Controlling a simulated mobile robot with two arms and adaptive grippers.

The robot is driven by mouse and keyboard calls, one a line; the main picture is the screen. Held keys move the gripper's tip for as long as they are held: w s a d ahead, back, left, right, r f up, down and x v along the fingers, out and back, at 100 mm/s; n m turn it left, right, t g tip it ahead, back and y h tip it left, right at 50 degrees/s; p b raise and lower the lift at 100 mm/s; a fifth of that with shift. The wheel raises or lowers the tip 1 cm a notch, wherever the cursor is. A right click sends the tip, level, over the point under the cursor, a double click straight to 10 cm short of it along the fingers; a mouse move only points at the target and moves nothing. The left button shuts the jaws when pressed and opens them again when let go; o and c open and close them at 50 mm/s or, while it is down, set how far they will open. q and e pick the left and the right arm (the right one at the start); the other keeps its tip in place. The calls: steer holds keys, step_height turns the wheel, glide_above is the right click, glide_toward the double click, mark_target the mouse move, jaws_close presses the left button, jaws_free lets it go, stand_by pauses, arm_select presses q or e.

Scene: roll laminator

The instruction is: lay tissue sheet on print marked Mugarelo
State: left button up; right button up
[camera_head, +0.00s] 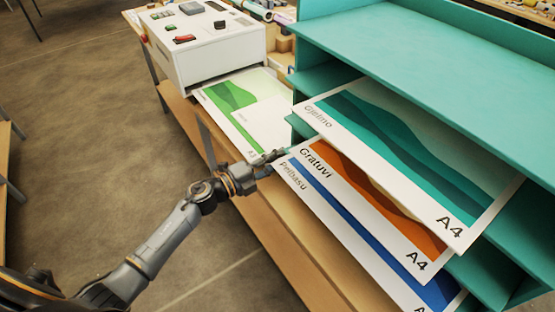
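No print in view can be read as Mugarelo. A white print with green waves (244,105) lies on the bench in front of the laminator, marked A3; its small name is too faint to read. No tissue sheet can be made out for certain. My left gripper (275,155) is near the green print's front right corner, close to the top left corners of the prints in the rack. Its fingers are small and dark here, and I cannot tell whether they are open or hold anything. My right gripper is not in view.
The white laminator (210,47) stands on the wooden bench (300,235). A teal shelf rack (440,50) at the right holds prints that stick out: a teal one (400,150), an orange one (365,205) and a blue one (350,240). A thin grey upright piece (206,145) stands beside the bench edge.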

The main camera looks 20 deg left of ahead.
arm_select(q)
steer(key=b+v, duration=0.2)
steer(key=v, duration=1)
steer(key=shift+b, duration=0.4)
steer(key=s+a+f+n+y, duration=0.1)
steer(key=a+f+n+y, duration=0.4)
steer(key=f, duration=0.6)
steer(key=s+a+f+n+y, duration=0.1)
steer(key=a+f+n+y, duration=0.1)
steer(key=f+n, duration=0.6)
steer(key=s+a+f+n+g+y, duration=0.15)
steer(key=s+f, duration=0.25)
steer(key=f, duration=0.5)
steer(key=s+f+n+g+y, duration=0.2)
steer(key=s+f, duration=0.3)
steer(key=f, duration=0.3)
steer(key=s+d+f+n+g, duration=0.2)
steer(key=s+f, duration=0.4)
steer(key=s, duration=0.4)
steer(key=s+d+f+n+g, duration=0.2)
steer(key=s+d+f+g, duration=0.2)
steer(key=s, duration=0.6)
steer(key=s+d+f+n+g, duration=0.2)
steer(key=s+d+f+g, duration=0.1)
steer(key=s+f, duration=0.5)
steer(key=s, duration=0.2)
steer(key=shift+s+d+n+g, duration=0.25)
steer(key=shift+n+g, duration=0.1)
steer(key=shift+y, duration=0.25)
